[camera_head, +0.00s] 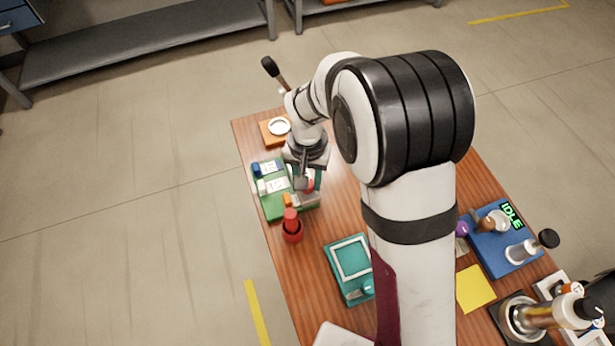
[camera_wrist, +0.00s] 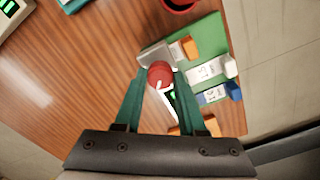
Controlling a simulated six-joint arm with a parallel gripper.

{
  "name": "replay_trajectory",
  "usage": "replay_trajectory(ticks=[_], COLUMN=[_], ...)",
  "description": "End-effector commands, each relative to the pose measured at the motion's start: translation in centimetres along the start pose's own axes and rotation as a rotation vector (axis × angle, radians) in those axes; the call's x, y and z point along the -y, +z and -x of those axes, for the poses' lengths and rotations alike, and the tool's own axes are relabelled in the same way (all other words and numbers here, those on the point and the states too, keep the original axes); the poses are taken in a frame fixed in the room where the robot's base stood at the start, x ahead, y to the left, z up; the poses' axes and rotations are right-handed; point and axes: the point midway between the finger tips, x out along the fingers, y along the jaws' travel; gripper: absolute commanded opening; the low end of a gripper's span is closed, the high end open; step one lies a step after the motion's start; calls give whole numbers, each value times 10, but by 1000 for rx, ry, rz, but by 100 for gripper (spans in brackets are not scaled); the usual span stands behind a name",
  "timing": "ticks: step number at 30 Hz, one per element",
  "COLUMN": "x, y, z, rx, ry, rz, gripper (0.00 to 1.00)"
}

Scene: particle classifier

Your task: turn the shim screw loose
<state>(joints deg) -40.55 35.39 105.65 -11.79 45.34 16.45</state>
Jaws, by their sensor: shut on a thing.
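The shim screw shows as a round red knob (camera_wrist: 160,74) with a white mark, by a grey metal block (camera_wrist: 153,54) at the edge of a green board (camera_wrist: 208,36). My gripper (camera_wrist: 162,77) is shut on the red knob, one green finger on each side of it. In the head view, my gripper (camera_head: 303,182) points down over the right side of the green board (camera_head: 270,208). A bit of the red knob (camera_head: 310,185) shows beside it. The knob's lower part is hidden.
Labelled pieces with orange (camera_wrist: 189,46), white and blue (camera_wrist: 232,91) ends lie on the board. A red cup (camera_head: 292,235) holding a red item stands in front. A teal tray (camera_head: 342,288) and a blue board (camera_head: 493,262) lie to the right.

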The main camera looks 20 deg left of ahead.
Motion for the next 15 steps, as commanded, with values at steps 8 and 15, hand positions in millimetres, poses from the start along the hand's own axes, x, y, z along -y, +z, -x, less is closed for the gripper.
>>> replay_trajectory(ticks=[8, 15], x=[0, 1], y=[-1, -1], z=[0, 0], rx=[-2, -2], ry=[0, 0], rz=[258, 465], gripper=[0, 0])
